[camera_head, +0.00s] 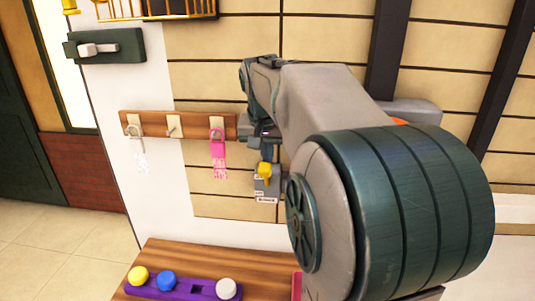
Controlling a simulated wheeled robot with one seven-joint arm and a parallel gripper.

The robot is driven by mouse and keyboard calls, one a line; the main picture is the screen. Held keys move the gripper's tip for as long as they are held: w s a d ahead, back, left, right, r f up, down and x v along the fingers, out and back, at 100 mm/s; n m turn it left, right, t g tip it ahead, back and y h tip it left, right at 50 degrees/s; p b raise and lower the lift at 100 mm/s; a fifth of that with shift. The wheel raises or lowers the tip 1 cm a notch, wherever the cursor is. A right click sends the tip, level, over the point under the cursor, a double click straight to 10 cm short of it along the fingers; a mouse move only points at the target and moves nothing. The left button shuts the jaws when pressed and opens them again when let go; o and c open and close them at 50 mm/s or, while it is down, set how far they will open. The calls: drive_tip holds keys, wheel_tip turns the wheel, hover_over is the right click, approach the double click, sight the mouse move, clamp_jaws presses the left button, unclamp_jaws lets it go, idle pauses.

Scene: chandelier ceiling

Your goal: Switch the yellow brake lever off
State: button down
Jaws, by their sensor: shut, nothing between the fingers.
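The yellow brake lever (264,170) sticks out from a small grey wall box (267,190) with white labels, low on the wall panel right of the hook board. My gripper (265,150) is just above the lever, small and partly hidden by my own arm, which reaches in from the right. Its fingers are shut with nothing between them. I cannot tell whether the fingertips touch the lever. The lever's exact tilt is too small to read.
Below, a wooden table (185,255) carries a purple block (180,289) with yellow, blue and white knobs. A grey handle (98,48) is mounted at the upper left.

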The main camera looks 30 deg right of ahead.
sight(266, 178)
drive_tip(key=s+a+f+t+h+b, duration=0.3)
drive_tip(key=s+f+t+h+b, duration=0.1)
drive_tip(key=b, duration=1.8)
drive_tip(key=shift+s+a+f+t, duration=0.35)
drive_tip(key=shift+s+f+t, duration=0.3)
drive_tip(key=shift+s+t, duration=0.35)
drive_tip(key=shift+w, duration=0.25)
drive_tip(key=shift+w+d+r, duration=0.15)
drive_tip(key=shift+w+d, duration=0.2)
drive_tip(key=shift+w, duration=0.15)
drive_tip(key=shift+r, duration=0.15)
